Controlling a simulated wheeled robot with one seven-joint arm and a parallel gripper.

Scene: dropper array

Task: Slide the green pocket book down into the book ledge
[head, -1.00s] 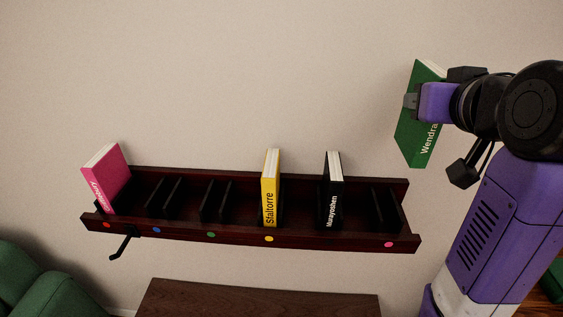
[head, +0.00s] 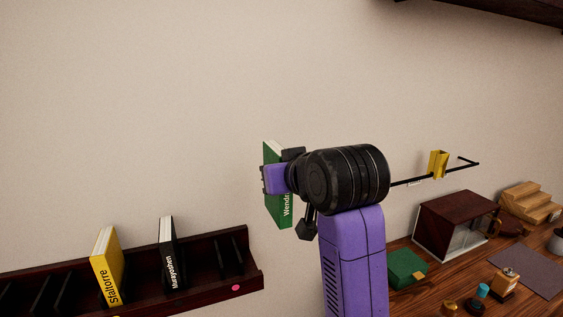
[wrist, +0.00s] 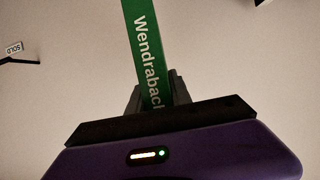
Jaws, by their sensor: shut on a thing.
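The green pocket book (head: 285,207), with white "Wendra..." lettering on its spine, is held upright in my gripper (head: 268,181). In the wrist view the green spine (wrist: 143,45) rises between the two dark fingers (wrist: 156,98). The book ledge (head: 205,287) is dark red wood with dark dividers, at the lower left of the head view. The book is above and a little right of the ledge's right end, apart from it. The rightmost slot (head: 230,262), marked by a pink dot (head: 236,288), is empty. The ledge's left part is out of frame.
A yellow book (head: 106,268) and a black book (head: 172,255) stand in the ledge. At right, a wooden table holds a glass-fronted case (head: 455,222), a green box (head: 406,268) and small bottles. A black wall rail (head: 410,181) carries a yellow item (head: 438,163). The wall above the ledge is clear.

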